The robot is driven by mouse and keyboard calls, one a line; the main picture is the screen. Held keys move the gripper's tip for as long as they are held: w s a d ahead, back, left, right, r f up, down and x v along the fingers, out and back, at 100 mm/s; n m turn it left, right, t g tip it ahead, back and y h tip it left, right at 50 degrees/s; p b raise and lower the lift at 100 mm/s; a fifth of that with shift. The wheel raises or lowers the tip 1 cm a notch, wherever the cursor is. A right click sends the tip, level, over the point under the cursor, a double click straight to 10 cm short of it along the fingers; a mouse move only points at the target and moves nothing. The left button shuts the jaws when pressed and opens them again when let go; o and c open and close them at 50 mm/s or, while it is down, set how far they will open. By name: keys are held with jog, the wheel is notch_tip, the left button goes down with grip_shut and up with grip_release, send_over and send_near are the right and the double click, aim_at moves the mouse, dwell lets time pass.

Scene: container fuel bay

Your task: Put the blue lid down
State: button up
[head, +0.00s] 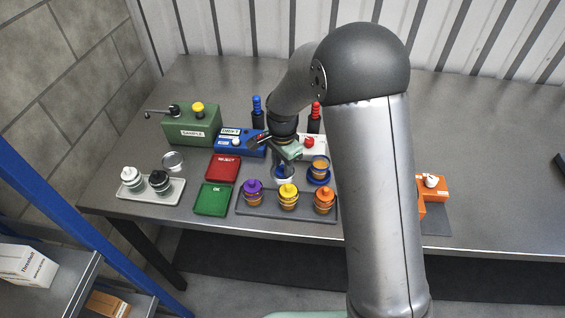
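My gripper (284,160) points down over the middle of the bench, partly hidden by its own pale green body and the wrist. The blue lid (281,169) shows small and dark directly under it, between the fingertips, and seems held there. A pale round dish (284,179) is just below the lid; whether the two touch is too small to tell. To the right, an open-looking jar with amber contents (320,163) stands at a round blue holder (318,179).
Jars with purple (253,189), yellow (288,193) and orange (324,196) lids stand on a grey tray (262,212) in front. Red (223,168) and green (212,199) trays lie left. Blue (238,146) and green (192,128) boxes stand behind. My arm hides the bench at right.

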aim_at(282, 166)
jog(key=shift+r, duration=0.1)
notch_tip(282, 166, up, 12)
jog(key=b, duration=0.2)
jog(key=s+d+n, duration=0.5)
jog(key=s+d, duration=0.2)
jog(key=s, duration=0.6)
jog(key=s+d+n, duration=0.5)
jog(key=s+d, duration=0.2)
jog(key=s, duration=0.6)
jog(key=shift+d+r+t, duration=0.15)
jog(key=shift+d+t, duration=0.25)
